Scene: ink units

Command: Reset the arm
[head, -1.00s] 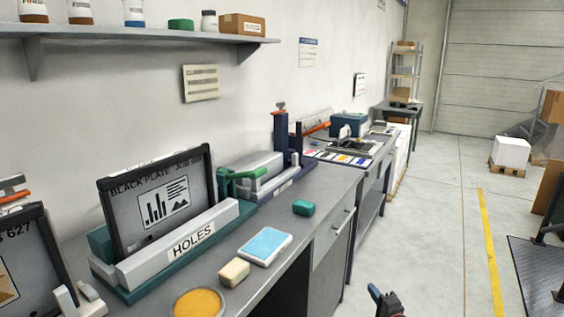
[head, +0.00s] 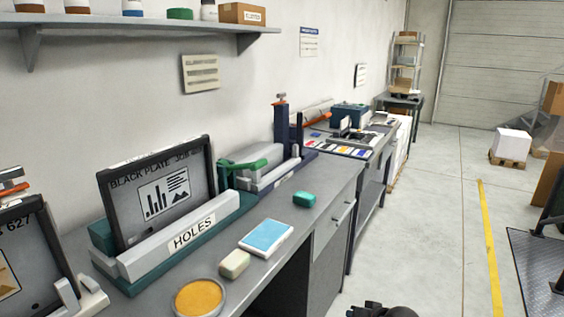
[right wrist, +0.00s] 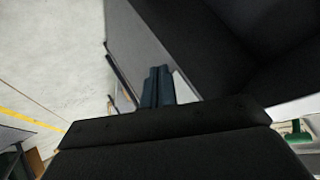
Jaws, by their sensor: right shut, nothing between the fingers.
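My right gripper (head: 384,310) shows only as a dark piece at the bottom edge of the head view, over the floor to the right of the bench front. In the right wrist view its two dark blue fingers (right wrist: 157,88) are together and empty. They point toward the grey cabinet side and touch nothing that I can make out. My left gripper is not in view.
A grey workbench (head: 268,206) runs along the wall.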

